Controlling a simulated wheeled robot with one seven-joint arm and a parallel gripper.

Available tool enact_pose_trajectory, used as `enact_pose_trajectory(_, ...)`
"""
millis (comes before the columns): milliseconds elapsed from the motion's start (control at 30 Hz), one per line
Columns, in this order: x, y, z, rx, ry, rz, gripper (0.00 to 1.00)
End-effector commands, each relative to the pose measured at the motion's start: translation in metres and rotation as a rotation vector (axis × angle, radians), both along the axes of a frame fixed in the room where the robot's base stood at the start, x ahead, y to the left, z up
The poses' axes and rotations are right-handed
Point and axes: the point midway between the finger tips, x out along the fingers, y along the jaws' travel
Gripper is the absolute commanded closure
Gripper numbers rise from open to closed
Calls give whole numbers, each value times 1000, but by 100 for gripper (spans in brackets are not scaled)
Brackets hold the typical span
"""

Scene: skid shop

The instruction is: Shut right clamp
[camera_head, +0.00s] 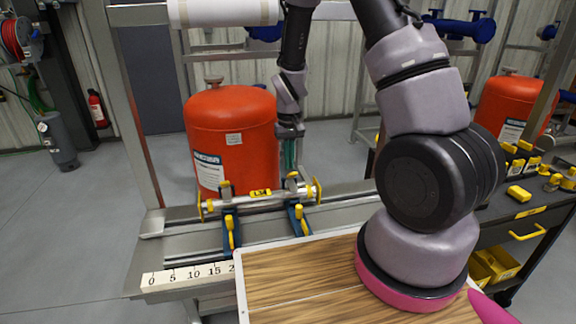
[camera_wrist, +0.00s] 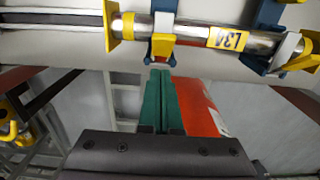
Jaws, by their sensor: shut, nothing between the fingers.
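A silver pipe with a yellow L34 label (camera_head: 260,193) and yellow end pieces lies across two blue clamps on the bench. The left clamp (camera_head: 230,240) and right clamp (camera_head: 299,221) each have a yellow handle at the front and a grey part at the pipe. My gripper (camera_head: 290,160) is just above and behind the right clamp, its green fingers shut and empty. In the wrist view the scene is upside down; the fingertips (camera_wrist: 160,70) are close to the right clamp's yellow part (camera_wrist: 162,46). Whether they touch, and how far the clamp is closed, I cannot tell.
A red tank (camera_head: 232,135) stands behind the bench. A ruler strip (camera_head: 185,274) and a wooden board (camera_head: 290,286) are in front. A dark cart (camera_head: 525,222) with yellow items stands at the right. Open floor lies at the left.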

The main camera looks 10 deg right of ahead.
Motion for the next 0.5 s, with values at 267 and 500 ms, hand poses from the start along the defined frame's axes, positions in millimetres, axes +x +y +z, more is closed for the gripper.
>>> enact_pose_trajectory(267,1,0,1,0,-1,0,100)
enact_pose_trajectory(500,4,0,19,0,-4,1,100)
